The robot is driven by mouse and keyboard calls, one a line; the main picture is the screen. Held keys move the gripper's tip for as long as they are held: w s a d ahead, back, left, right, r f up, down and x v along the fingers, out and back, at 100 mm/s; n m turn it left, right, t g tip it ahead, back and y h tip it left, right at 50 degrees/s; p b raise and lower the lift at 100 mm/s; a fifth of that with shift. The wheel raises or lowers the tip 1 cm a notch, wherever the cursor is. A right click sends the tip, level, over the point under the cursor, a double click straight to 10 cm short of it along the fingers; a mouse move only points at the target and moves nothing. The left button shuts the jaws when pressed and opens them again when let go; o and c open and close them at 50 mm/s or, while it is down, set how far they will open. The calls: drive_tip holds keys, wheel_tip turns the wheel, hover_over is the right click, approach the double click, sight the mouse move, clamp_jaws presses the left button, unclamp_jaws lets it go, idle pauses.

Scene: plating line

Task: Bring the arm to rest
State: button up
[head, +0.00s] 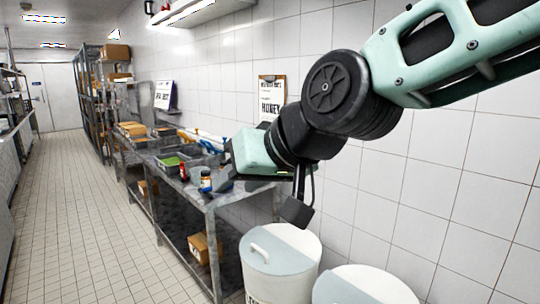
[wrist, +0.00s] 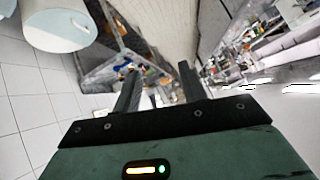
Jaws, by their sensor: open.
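My arm reaches in from the upper right in the head view, and my gripper (head: 228,181) hangs in front of the near end of the metal table (head: 230,196). In the wrist view my gripper (wrist: 158,82) shows two dark fingers apart with nothing between them. The wrist view is turned, with the table and the floor beyond the fingers. In the head view the wrist covers part of the tiled wall and the table's near corner.
Two white lidded bins (head: 280,249) stand right of the table. Small jars (head: 205,181), grey trays (head: 168,163) and a green-filled tray line the tabletop. Cardboard boxes (head: 203,247) sit on the lower shelf. A clipboard (head: 270,97) hangs on the wall. The tiled aisle (head: 85,215) at left is clear.

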drive_tip(key=s+d+f+n+g+h, duration=0.2)
drive_tip(key=s+d+f+g+h, duration=0.4)
drive_tip(key=s+d+f, duration=1.2)
drive_tip(key=shift+s+d+g+h, duration=0.3)
drive_tip(key=shift+h, duration=0.2)
drive_tip(key=shift+f, duration=0.1)
